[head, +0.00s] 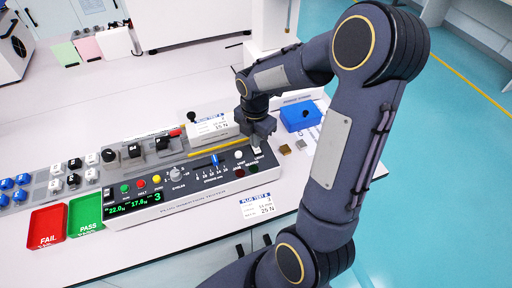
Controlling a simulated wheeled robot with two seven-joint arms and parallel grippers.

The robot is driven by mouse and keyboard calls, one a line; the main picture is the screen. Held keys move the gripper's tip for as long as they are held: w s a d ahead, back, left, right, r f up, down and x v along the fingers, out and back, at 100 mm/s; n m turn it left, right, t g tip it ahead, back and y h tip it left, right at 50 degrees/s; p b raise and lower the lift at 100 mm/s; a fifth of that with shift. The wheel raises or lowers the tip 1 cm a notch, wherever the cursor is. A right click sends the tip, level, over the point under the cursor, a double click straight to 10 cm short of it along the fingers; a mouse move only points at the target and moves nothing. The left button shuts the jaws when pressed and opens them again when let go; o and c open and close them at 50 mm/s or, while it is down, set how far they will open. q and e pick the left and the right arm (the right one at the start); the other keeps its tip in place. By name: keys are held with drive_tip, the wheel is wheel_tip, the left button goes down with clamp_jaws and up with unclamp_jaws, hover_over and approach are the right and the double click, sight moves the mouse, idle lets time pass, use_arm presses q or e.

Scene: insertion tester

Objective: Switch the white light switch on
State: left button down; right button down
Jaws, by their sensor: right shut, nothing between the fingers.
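The white light switch (257,150) is at the right end of the tester's sloping front panel (205,192), above the "LIGHT" label. It is small and partly covered by my gripper, so I cannot tell which way it is tipped. My right gripper (259,141) points down over the switch with its fingers shut and empty. The fingertips are right at the switch; whether they touch it is unclear. My left gripper is not in view.
A white round button (239,154) and a blue slider (215,160) lie left of the switch. Red (48,226) and green (86,213) trays lie at the left.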

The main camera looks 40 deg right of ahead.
wheel_tip(320, 180, up, 7)
drive_tip(key=p, duration=0.6)
idle(0.3)
idle(0.4)
drive_tip(key=s+a+r+m+t+y, duration=0.2)
drive_tip(key=s+a+r+m, duration=0.3)
drive_tip(key=m, duration=0.6)
drive_tip(key=s+a+r+m+t+y, duration=0.1)
drive_tip(key=s+a+r+m+t, duration=0.2)
drive_tip(key=s+m, duration=0.7)
drive_tip(key=a+r+m, duration=0.1)
drive_tip(key=a+r, duration=0.1)
drive_tip(key=a, duration=0.2)
drive_tip(key=shift+s+a+r+t+y, duration=0.2)
drive_tip(key=shift+s+t+y, duration=0.1)
drive_tip(key=shift+y, duration=0.1)
drive_tip(key=shift+d, duration=0.1)
